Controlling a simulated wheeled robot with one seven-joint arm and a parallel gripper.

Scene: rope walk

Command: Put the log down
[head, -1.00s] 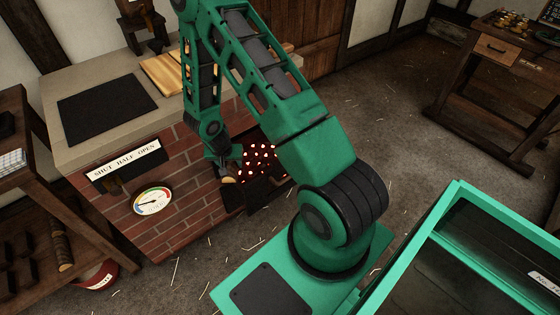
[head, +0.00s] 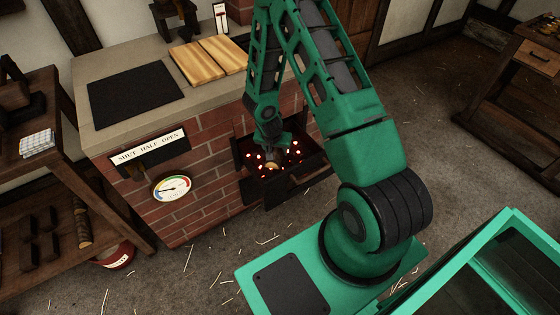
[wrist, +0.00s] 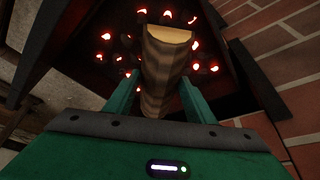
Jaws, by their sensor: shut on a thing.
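The log (wrist: 165,70) is held lengthwise between the two fingers of my gripper (wrist: 153,98) in the wrist view, with its pale cut end pointing away from me. My gripper is shut on it. In the head view the log's pale end (head: 271,165) shows small, just below my gripper (head: 272,152), at the firebox opening (head: 262,190) in the brick hearth. Glowing red embers (wrist: 196,67) lie beyond and around the log. I cannot tell whether the log touches the embers.
The brick hearth (head: 205,185) carries a lever plate marked "SHUT HALF OPEN" (head: 148,147) and a round gauge (head: 172,188). Boards (head: 208,62) and a dark mat (head: 135,95) lie on its top. A shelf with another log (head: 83,228) stands left. Straw-strewn floor is open at right.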

